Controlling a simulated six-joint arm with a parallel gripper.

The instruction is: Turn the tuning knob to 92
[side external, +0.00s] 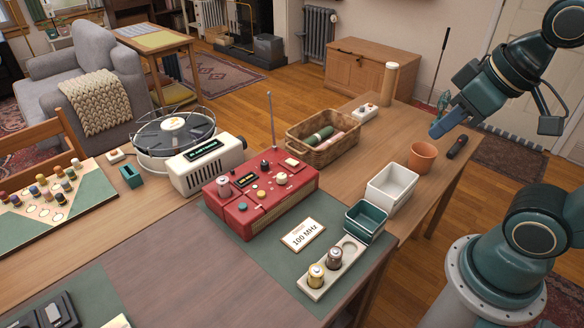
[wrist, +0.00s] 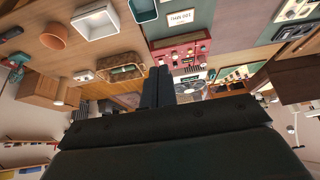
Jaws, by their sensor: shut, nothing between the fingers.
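The red radio (side external: 300,196) stands on the green mat, with several knobs and buttons on its top and a raised antenna. A card (side external: 303,235) in front reads 100 MHz. My gripper (side external: 436,132) is up at the right, above the table's far right end, well away from the radio. Its fingers are together and empty. In the wrist view the radio (wrist: 172,50) lies beyond the shut fingers (wrist: 160,70).
A battery tray (side external: 322,284) lies in front. A cream device (side external: 190,175) and turntable (side external: 160,150) stand left.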

